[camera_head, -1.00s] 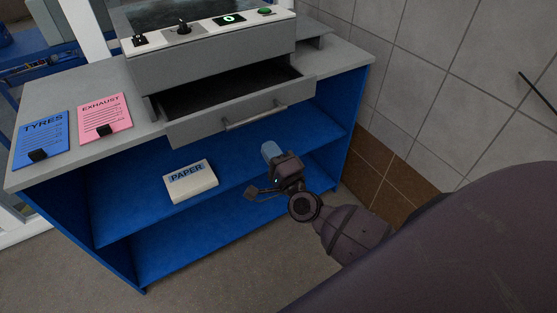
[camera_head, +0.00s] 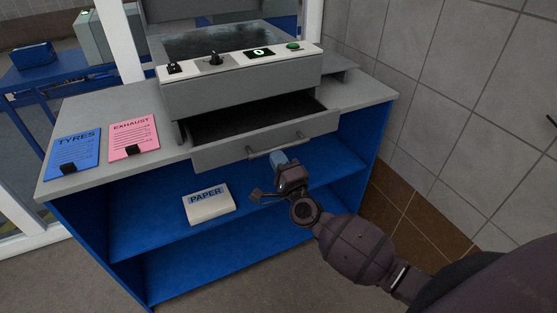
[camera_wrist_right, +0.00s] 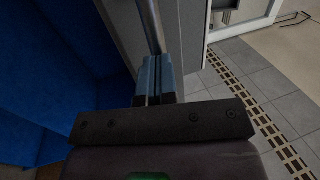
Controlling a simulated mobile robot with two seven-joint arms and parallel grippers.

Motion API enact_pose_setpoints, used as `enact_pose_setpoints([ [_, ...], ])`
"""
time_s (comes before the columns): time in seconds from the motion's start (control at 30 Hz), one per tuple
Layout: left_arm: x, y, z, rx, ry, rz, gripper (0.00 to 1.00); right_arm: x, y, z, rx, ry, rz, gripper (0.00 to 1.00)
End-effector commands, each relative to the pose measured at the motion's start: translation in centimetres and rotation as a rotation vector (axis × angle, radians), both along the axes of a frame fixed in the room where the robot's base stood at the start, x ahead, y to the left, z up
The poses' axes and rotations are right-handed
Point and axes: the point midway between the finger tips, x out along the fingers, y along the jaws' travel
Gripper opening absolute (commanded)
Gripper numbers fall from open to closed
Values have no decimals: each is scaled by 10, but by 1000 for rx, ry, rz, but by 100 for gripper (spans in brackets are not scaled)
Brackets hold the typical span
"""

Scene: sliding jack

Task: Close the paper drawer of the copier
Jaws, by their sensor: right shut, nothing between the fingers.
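The grey copier (camera_head: 240,88) stands on a grey-topped blue cabinet. Its paper drawer (camera_head: 222,152) is pulled out toward me, and its dark inside shows from above. A metal bar handle (camera_head: 276,146) runs along the drawer front; a bar that looks like it also shows in the right wrist view (camera_wrist_right: 152,25). My right gripper (camera_head: 279,159) is shut and empty, with its blue fingertips just below and in front of the handle. In the right wrist view the fingers (camera_wrist_right: 154,78) are together by the bar; I cannot tell if they touch it. My left gripper is not in view.
A paper pack (camera_head: 208,204) lies on the blue shelf (camera_head: 150,215) below the drawer. Blue and pink clipboards (camera_head: 134,138) lie on the counter at the left. A tiled wall (camera_head: 430,90) stands at the right.

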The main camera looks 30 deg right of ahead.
Motion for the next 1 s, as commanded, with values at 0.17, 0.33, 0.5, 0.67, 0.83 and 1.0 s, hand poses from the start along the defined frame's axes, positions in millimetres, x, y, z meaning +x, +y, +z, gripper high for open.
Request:
enact_pose_setpoints([
  [0.17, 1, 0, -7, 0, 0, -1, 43, 24, 0, -1, 0, -4, -1, 0],
  [0.33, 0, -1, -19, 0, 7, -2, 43, 59, 0, -3, -1, -1, -1, 0],
  [0.5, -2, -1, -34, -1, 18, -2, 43, 93, 0, -4, 0, 0, 0, 0],
  [0.67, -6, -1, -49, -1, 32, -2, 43, 120, 1, -4, 0, 1, 0, 0],
  [0.83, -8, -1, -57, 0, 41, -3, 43, 137, 0, -2, 0, 1, 0, 0],
  [1.0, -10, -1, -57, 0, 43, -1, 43, 142, 0, 1, 1, 0, 0, 0],
])
